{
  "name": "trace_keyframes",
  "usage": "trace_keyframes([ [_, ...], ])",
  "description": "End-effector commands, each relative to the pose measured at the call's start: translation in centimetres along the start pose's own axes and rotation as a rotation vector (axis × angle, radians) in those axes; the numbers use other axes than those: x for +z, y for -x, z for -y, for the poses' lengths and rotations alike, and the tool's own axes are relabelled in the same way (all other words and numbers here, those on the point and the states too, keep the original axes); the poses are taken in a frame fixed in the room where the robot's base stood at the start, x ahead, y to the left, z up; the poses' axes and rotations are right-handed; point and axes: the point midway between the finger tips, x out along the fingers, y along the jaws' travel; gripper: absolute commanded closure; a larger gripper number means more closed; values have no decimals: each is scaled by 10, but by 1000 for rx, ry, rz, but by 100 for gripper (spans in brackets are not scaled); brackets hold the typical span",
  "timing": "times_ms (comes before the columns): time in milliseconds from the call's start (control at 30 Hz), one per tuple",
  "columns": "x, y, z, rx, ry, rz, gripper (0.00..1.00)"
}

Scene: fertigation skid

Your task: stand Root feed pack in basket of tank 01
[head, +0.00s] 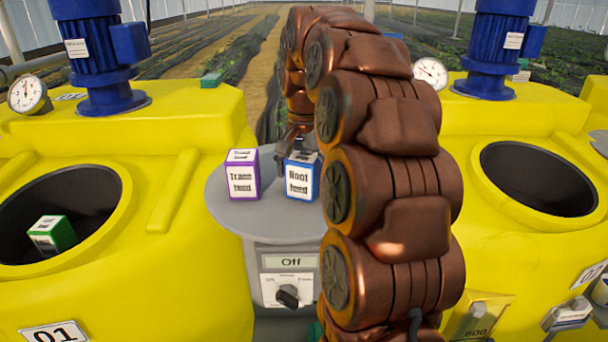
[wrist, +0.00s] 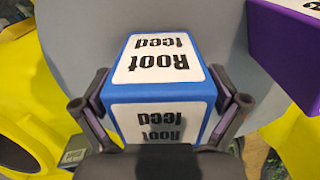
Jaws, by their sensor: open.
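The Root feed pack (head: 301,177), a blue box with white labels, stands upright on the grey round stand between the yellow tanks. My gripper (head: 294,140) is above and behind it, partly hidden by my arm. In the wrist view the open fingers (wrist: 161,104) lie on either side of the Root feed pack (wrist: 160,60), with no clear grip on it. Tank 01 (head: 130,290) is at the left, marked 01. Its dark round opening (head: 90,195) holds a green pack (head: 52,235), which leans. The basket itself is hard to make out.
A purple Trace feed pack (head: 242,175) stands close left of the Root feed pack on the grey stand (head: 228,208). Below is a box with a knob (head: 288,296) and an "Off" display. Another yellow tank (head: 500,240) with an open mouth is at the right. Blue motors (head: 95,50) rise behind.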

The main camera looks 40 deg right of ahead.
Motion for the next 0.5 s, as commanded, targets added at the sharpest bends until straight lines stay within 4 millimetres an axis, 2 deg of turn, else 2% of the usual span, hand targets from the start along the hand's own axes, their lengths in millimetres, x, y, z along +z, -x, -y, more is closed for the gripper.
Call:
trace_keyframes([
  [67,0,0,0,0,0,0,4],
  [500,0,0,0,0,1,0,50],
])
